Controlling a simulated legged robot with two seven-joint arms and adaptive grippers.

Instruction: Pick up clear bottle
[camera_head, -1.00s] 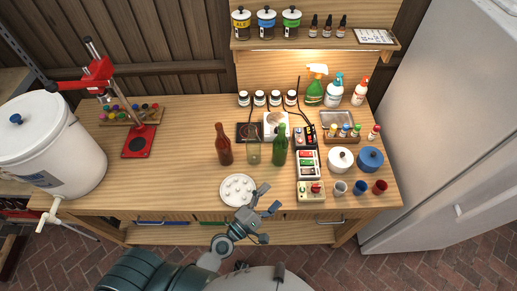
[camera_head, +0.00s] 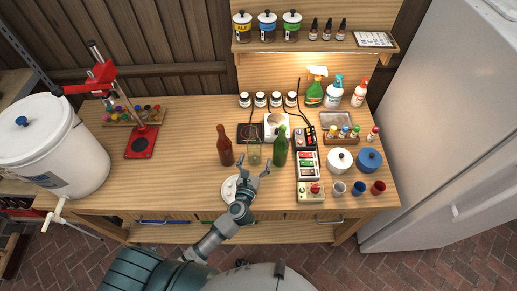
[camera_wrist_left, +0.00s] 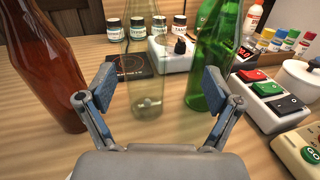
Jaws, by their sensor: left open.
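The clear bottle (camera_head: 254,153) stands upright on the wooden table between a brown bottle (camera_head: 224,146) on its left and a green bottle (camera_head: 280,147) on its right. My left gripper (camera_head: 253,168) is open just in front of the clear bottle. In the left wrist view the clear bottle (camera_wrist_left: 148,75) rises between the open fingers (camera_wrist_left: 155,98), a little beyond their tips. The brown bottle (camera_wrist_left: 45,65) stands beyond the left finger and the green bottle (camera_wrist_left: 214,60) beyond the right finger, close to it. My right gripper is not in view.
A white round plate (camera_head: 229,190) lies partly under my left arm. A button panel (camera_head: 309,164) and a control box (camera_head: 311,191) stand to the right. Small jars (camera_head: 261,99) line the back. The table's left middle (camera_head: 185,170) is clear.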

